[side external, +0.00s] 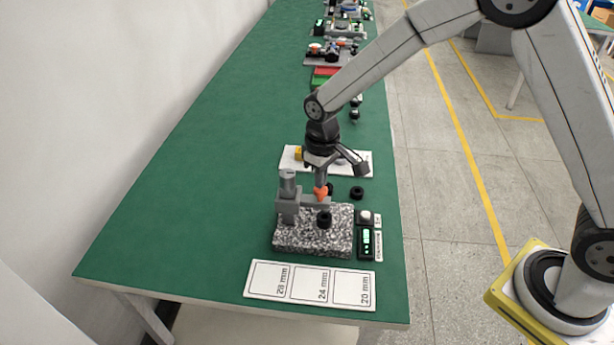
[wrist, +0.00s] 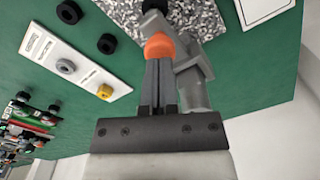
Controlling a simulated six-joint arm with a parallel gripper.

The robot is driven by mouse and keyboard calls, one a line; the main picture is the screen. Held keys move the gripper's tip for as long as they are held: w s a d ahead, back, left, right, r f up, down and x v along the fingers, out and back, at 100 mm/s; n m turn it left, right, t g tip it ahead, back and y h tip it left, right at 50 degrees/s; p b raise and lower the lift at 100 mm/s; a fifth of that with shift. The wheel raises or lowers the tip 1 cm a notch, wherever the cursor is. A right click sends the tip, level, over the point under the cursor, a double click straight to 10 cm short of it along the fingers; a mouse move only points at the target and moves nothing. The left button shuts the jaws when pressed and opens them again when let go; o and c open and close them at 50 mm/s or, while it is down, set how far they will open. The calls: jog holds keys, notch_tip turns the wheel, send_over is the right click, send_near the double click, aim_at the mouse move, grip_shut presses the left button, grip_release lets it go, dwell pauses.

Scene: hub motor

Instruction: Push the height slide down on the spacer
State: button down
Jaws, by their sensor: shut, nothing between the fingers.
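A grey height gauge (side external: 288,196) stands on a speckled granite block (side external: 285,240). Its slide arm (side external: 310,200) reaches right over the block, with an orange knob (side external: 320,193) at its end; the knob also shows in the wrist view (wrist: 159,46). A black ring-shaped spacer (side external: 324,218) sits on the block below the arm, partly seen in the wrist view (wrist: 155,6). My gripper (side external: 320,182) is shut and empty, pointing down with its fingertips at the top of the knob. I cannot tell whether they touch it.
A small display with green digits (side external: 366,242) and a white button (side external: 365,216) stand right of the block. A card marked 28, 24 and 20 mm (side external: 310,285) lies in front. Black rings (side external: 357,192) and a white tray (side external: 290,160) lie behind. The table's left side is clear.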

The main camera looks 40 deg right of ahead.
jog(key=shift+f, duration=1.8)
jog(key=shift+r, duration=0.15)
dwell(0.6)
jog(key=shift+r, duration=3.95)
jog(key=shift+s+d+r, duration=0.15)
jog(key=shift+s+d, duration=0.3)
jog(key=shift+s, duration=0.05)
jog(key=s+d+m+t, duration=0.1)
jog(key=s+d, duration=0.3)
jog(key=s, duration=0.4)
jog(key=s+d+m+t, duration=0.1)
jog(key=s+d, duration=0.3)
jog(key=s, duration=0.4)
jog(key=shift+d+m+t, duration=0.2)
jog(key=shift+m+t, duration=0.1)
jog(key=shift+m, duration=0.2)
